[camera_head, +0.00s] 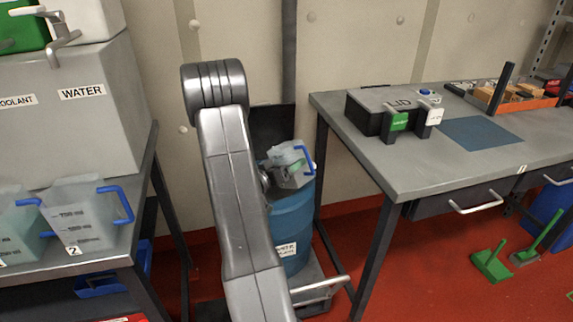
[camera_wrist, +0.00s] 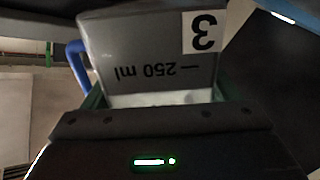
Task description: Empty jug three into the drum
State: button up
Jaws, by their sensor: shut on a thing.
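The jug marked 3 is a translucent jug (camera_head: 289,156) with a blue handle, held over the mouth of a blue drum (camera_head: 290,220). In the head view it looks tilted; whether liquid is in it or flowing out I cannot tell. In the wrist view the jug (camera_wrist: 150,50) fills the upper middle, its "3" label and "250 ml" mark upside down, the blue handle on the left. My gripper (camera_wrist: 160,98) is shut on the jug, green-edged fingers on either side. My arm hides part of the drum, and the jug covers much of its opening.
The drum stands on a low trolley (camera_head: 318,285) between two benches. Jug 2 (camera_head: 80,225) and another jug (camera_head: 20,230) stand on the left bench below the WATER tank (camera_head: 85,120). The right workbench (camera_head: 370,160) is close beside the drum.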

aim_at(281, 154)
jog(key=shift+r+n+p, duration=0.35)
jog(key=shift+n+p, duration=0.05)
jog(key=shift+p, duration=0.2)
jog(key=shift+s+d+r+n+p, duration=0.1)
jog(key=shift+r+n+p, duration=1.2)
jog(key=shift+p, duration=1.35)
dwell(1.6)
jog(key=shift+r+n+p, duration=0.6)
jog(key=shift+n+p, duration=0.6)
jog(key=shift+p, duration=0.45)
dwell(0.7)
jog(key=shift+r+n+p, duration=0.25)
jog(key=shift+n+p, duration=0.05)
jog(key=shift+p, duration=0.2)
jog(key=shift+w+a, duration=0.2)
